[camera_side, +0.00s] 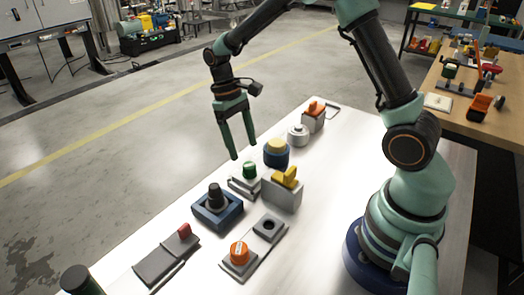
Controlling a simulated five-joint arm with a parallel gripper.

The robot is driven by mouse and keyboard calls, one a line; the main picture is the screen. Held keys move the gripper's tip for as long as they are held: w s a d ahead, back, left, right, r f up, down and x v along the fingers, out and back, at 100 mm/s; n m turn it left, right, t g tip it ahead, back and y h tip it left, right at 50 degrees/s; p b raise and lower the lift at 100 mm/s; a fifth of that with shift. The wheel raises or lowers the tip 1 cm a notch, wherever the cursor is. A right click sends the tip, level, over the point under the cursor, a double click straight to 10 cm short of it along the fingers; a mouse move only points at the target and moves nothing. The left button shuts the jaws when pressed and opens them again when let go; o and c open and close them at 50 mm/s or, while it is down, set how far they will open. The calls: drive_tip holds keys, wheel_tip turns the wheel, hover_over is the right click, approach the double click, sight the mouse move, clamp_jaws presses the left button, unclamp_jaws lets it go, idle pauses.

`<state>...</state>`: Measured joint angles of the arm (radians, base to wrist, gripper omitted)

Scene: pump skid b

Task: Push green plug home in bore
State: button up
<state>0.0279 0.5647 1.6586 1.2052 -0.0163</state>
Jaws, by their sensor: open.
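The green plug (249,170) stands upright in a small light grey block (240,184) near the middle of the table, with its green top showing above the block. The bore around it is too small to make out, and how deep the plug sits cannot be told. My gripper (243,150) points down with its two fingers apart and nothing between them. Its fingertips appear just above and slightly left of the green plug in the picture, apart from it.
A grey plate (252,247) has an orange knob and dark socket. The table's left edge is near.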

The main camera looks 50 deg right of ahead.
drive_tip(key=v, duration=0.6)
drive_tip(key=shift+r, duration=0.25)
idle(0.3)
wheel_tip(320, 180, up, 7)
drive_tip(key=t, duration=0.4)
hover_over(251, 167)
drive_tip(key=s+r+t, duration=0.1)
drive_tip(key=s+t, duration=0.3)
drive_tip(key=s, duration=0.3)
drive_tip(key=shift+s+a+r+t, duration=0.3)
drive_tip(key=shift+r+t, duration=0.05)
drive_tip(key=shift+t, duration=0.05)
